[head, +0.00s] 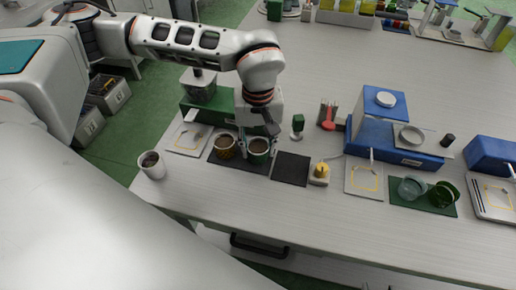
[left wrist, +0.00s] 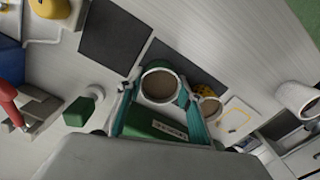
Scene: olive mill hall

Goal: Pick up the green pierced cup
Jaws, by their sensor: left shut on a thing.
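The green cup (head: 258,147), filled with something brown, stands upright at the right part of a dark mat (head: 218,161). The piercing in its wall is too small to make out. My left gripper (head: 257,140) reaches down over it with its fingers on either side, shut on it. In the left wrist view the green cup (left wrist: 160,85) sits between the two teal fingers. I cannot tell whether its base touches the mat. A yellow patterned cup (head: 224,148) with brown contents stands close on its left. My right gripper is not in view.
A white cup (head: 152,166) stands at the left table edge. An empty dark mat (head: 291,169) and a yellow-knobbed block (head: 320,174) lie to the right. Green glassware (head: 443,194) stands on a green mat farther right. A small green-topped object (head: 297,124) stands behind.

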